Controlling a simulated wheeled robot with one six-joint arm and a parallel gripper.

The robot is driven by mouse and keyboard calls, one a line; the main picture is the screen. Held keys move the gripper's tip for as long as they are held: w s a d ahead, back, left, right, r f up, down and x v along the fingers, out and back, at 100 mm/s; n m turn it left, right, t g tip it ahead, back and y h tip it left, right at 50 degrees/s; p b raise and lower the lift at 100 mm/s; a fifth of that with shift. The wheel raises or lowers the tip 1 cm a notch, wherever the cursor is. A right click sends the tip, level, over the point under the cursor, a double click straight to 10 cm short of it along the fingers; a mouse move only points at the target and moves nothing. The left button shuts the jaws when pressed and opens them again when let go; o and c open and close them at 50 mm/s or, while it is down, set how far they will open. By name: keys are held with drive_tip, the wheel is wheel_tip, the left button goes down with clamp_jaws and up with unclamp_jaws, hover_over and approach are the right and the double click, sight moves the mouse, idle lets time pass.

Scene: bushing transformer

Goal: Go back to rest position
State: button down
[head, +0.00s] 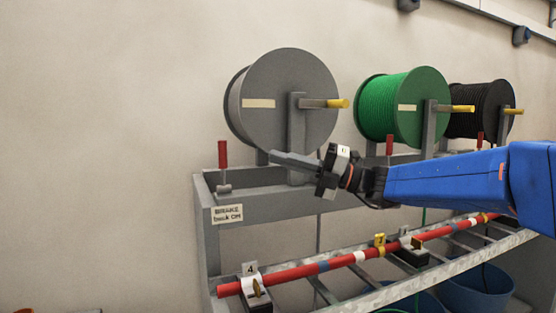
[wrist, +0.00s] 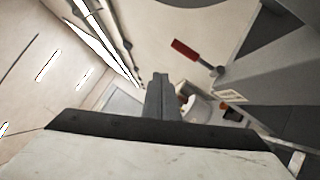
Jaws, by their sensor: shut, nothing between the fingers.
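My gripper (head: 285,160) is in the middle of the head view, at the end of my blue arm. Its fingers are closed together and empty, and they point left in front of the grey reel (head: 314,85). In the wrist view my gripper (wrist: 158,80) shows as one dark closed bar. The red-handled lever (head: 222,155) stands on the grey frame left of my fingertips. That lever also shows in the wrist view (wrist: 190,52), apart from the fingers.
A green reel (head: 380,110) and a black reel (head: 470,112) stand further right. Below my arm, a red pole (head: 310,270) rests along the metal ladder-like rack (head: 390,293). Blue buckets (head: 475,290) stand underneath. Bare wall (head: 100,150) fills the left.

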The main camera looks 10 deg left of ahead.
drive_tip(key=s+d+f+n+t+h, duration=0.1)
drive_tip(key=s+d+f+n+h, duration=0.5)
drive_tip(key=s+d+f+n, duration=0.4)
drive_tip(key=s+d+f+n+t+h, duration=0.1)
drive_tip(key=s+d+f+n+h, duration=0.5)
drive_tip(key=f, duration=0.7)
drive_tip(key=s+d+f+n+t+h, duration=0.1)
drive_tip(key=s+d+f+n+h, duration=0.3)
drive_tip(key=d, duration=0.7)
drive_tip(key=s+d+f+n+t+h, duration=0.2)
drive_tip(key=s+d+f+n+h, duration=0.2)
drive_tip(key=s+d+f+n, duration=0.3)
drive_tip(key=d+f+n, duration=0.3)
drive_tip(key=d+n, duration=0.1)
drive_tip(key=d, duration=0.1)
drive_tip(key=shift+s+d+h, duration=0.2)
drive_tip(key=shift+s+h, duration=0.2)
